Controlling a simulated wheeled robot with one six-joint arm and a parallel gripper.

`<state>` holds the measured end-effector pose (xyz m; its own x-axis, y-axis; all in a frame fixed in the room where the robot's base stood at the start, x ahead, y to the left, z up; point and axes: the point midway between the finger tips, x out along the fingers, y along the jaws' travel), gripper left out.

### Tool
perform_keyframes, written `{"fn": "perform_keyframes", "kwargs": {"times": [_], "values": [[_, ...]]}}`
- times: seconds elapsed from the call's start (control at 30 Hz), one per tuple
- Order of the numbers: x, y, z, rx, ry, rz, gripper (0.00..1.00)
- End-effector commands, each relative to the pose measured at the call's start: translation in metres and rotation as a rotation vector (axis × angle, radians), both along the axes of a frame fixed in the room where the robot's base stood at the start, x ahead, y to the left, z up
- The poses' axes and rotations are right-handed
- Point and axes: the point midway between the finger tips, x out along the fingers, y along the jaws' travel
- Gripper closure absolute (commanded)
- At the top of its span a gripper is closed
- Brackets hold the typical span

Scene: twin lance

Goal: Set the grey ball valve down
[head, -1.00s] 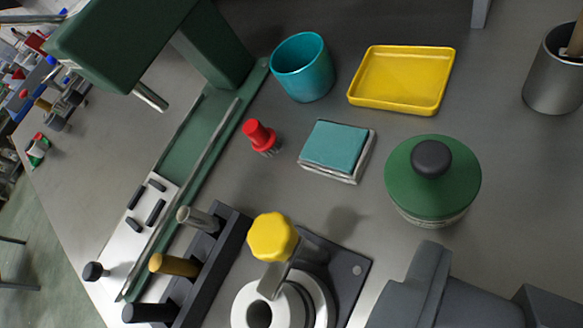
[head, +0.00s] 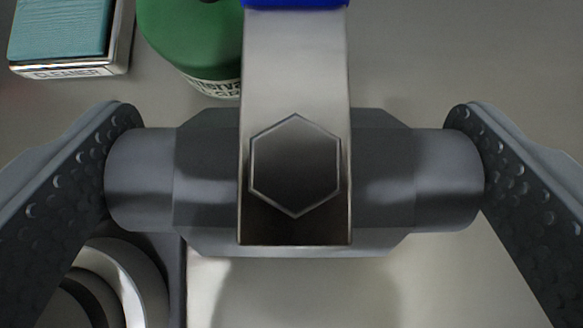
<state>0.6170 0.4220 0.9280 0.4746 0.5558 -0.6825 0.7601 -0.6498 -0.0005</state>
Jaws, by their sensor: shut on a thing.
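The grey ball valve (head: 205,180) fills the middle of the head view, lying crosswise. A flat metal lever with a hexagonal nut (head: 295,165) sits on it, and the lever's blue end (head: 296,3) shows at the top edge. My gripper (head: 295,182) is shut on the valve, with one dimpled finger pad against each end. A pale surface with a soft shadow shows below the valve. I cannot tell whether the valve touches that surface.
A green-topped tin (head: 190,45) stands behind the valve. A teal-topped box marked CLEANER (head: 65,40) is at the upper left. White rings on a dark base (head: 130,275) are close by at the lower left. Bare grey table (head: 480,60) shows at the upper right.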

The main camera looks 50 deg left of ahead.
Motion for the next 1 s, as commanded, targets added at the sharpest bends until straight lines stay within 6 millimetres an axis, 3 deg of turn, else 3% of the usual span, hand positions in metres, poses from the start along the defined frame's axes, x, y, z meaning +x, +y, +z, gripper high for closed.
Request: {"fn": "perform_keyframes", "kwargs": {"times": [0.3,0.67,0.7,1.0], "values": [[0.0,0.0,-0.035,0.0,0.001,-0.001,0.36],[0.0,0.0,-0.038,0.0,0.001,-0.001,0.36],[0.0,0.0,-0.038,0.0,0.001,-0.001,0.02],[0.0,0.0,-0.035,0.0,0.0,0.0,0.0]]}}
